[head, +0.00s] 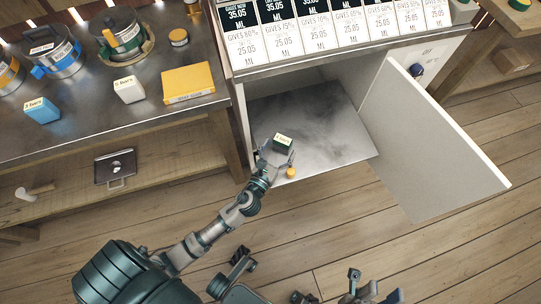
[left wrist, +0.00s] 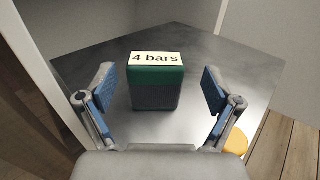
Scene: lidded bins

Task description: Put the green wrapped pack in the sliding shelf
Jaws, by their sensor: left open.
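The green wrapped pack (head: 283,142), with a "4 bars" label on top, stands upright on the grey metal sliding shelf (head: 325,115) near its front left corner. It also shows in the left wrist view (left wrist: 157,92). My left gripper (head: 277,153) is open around the pack, with one finger on each side. In the left wrist view, gaps show between the pack and both fingers (left wrist: 160,92). My right gripper (head: 372,290) is low at the bottom edge of the head view, partly cut off; its opening is unclear.
The cabinet door (head: 425,140) stands open on the right. A small orange round item (head: 291,172) is by the shelf's front edge. The metal counter (head: 100,120) on the left holds a yellow box (head: 188,83), a white pack (head: 129,90), a blue pack (head: 41,110) and pots.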

